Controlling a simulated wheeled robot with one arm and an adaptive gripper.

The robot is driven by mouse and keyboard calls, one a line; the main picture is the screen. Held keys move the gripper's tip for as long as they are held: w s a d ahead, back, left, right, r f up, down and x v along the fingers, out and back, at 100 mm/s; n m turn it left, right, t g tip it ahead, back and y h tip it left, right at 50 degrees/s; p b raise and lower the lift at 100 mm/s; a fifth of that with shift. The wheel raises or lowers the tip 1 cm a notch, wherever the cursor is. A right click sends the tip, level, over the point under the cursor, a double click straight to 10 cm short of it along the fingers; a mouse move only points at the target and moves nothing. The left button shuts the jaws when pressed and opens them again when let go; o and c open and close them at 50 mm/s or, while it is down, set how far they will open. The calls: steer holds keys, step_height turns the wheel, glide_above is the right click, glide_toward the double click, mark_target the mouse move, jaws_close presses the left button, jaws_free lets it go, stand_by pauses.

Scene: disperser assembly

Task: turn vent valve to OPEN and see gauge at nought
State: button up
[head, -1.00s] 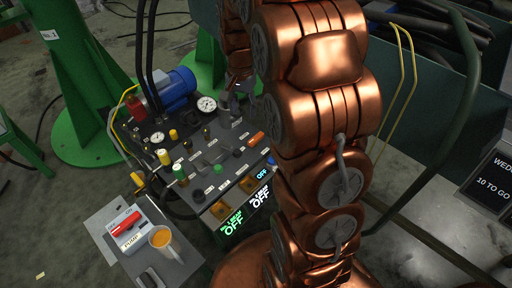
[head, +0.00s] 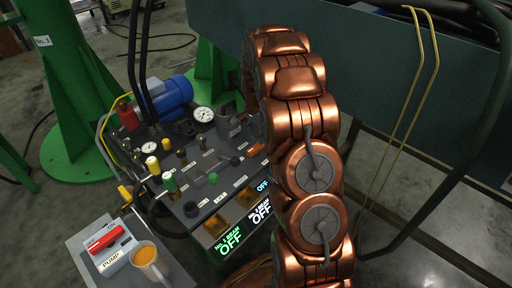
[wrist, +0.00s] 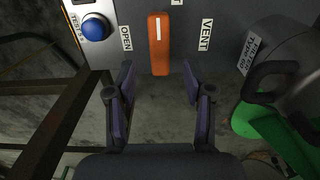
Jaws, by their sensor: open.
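The vent valve has an orange lever (wrist: 159,45) with a white line along it. It lies between a label reading OPEN (wrist: 126,38) on its left and a label reading VENT (wrist: 206,34) on its right. My gripper (wrist: 160,84) is open and empty, its fingers just short of the lever and to either side of it. In the head view the orange lever (head: 255,147) shows at the panel's right edge, beside my arm.
A blue button (wrist: 95,28) sits left of the lever. A grey fitting (wrist: 285,75) with a dark handle stands at right. A smaller gauge (head: 149,148), a blue motor (head: 171,97) and several knobs crowd the panel. A pump switch box (head: 110,248) and a mug (head: 148,262) stand at front left.

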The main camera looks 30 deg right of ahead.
mark_target(256, 146)
step_height(256, 146, down, 6)
steer(key=shift+r+b, duration=0.25)
steer(key=shift+b, duration=0.55)
jaws_close()
